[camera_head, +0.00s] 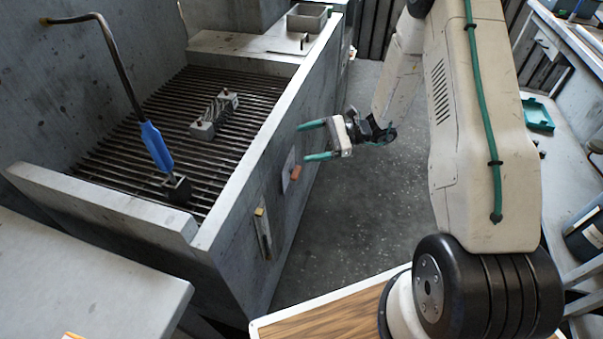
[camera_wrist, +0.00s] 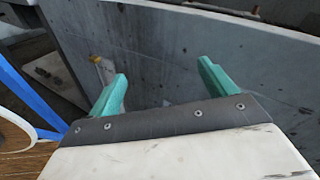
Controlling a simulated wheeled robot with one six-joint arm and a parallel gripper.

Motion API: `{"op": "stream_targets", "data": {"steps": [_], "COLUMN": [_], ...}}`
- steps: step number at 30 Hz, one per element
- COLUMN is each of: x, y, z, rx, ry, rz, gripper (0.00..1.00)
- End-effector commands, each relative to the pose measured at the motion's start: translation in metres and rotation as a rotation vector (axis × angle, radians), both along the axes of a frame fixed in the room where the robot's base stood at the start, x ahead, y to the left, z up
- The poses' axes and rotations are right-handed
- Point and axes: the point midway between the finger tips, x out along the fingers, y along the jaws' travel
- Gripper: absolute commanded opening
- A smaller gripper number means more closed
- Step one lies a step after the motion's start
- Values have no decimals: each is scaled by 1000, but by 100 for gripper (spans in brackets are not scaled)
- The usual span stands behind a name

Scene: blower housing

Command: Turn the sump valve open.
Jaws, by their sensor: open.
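Two small fittings sit on the outer side wall of the grey tank. One has an orange-red handle (camera_head: 295,172) on a pale plate. The other is a narrow pale plate with a yellow-tipped lever (camera_head: 260,213), nearer the camera. I cannot tell which is the sump valve. My gripper (camera_head: 312,141) has teal fingers spread apart and empty, pointing at the tank wall, above and right of the orange-red handle in the head view. In the wrist view, my gripper (camera_wrist: 162,72) faces bare wall, with a yellow-tipped fitting (camera_wrist: 97,60) beyond the left finger.
The grey tank (camera_head: 230,240) has a slatted grate inside, bearing a metal block (camera_head: 214,115) and a blue-handled bent rod (camera_head: 157,147). The speckled floor (camera_head: 355,215) beside the tank is clear. A bench (camera_head: 565,160) with a teal tray (camera_head: 537,114) stands at right.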

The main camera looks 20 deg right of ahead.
Motion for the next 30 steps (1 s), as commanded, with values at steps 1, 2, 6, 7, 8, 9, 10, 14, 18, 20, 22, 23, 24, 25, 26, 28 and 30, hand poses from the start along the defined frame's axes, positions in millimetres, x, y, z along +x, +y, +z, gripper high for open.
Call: {"op": "stream_targets", "data": {"steps": [1, 2, 6, 7, 8, 9, 10, 14, 18, 20, 22, 23, 24, 25, 26, 28, 30], "x": [5, 8, 15, 15, 15, 14, 14, 11, 14, 19, 25, 28, 32, 35, 38, 44, 49], "y": [-8, -13, -32, -35, -39, -42, -45, -52, -48, -42, -33, -29, -23, -19, -15, -7, 0], "z": [-30, -45, -110, -122, -133, -146, -156, -180, -188, -188, -188, -188, -188, -188, -188, -188, -188], "rx": [39, 62, 145, 159, 171, 184, 193, 217, 224, 224, 223, 223, 223, 223, 223, 223, 224], "ry": [42, 63, 140, 155, 166, 181, 192, 216, 224, 223, 222, 222, 222, 223, 224, 224, 223], "rz": [-63, -104, -272, -303, -331, -364, -387, -452, -472, -471, -469, -469, -469, -468, -468, -468, -469], "gripper": [84, 84, 84, 84, 84, 84, 84, 84, 84, 84, 84, 84, 84, 84, 84, 84, 84]}}
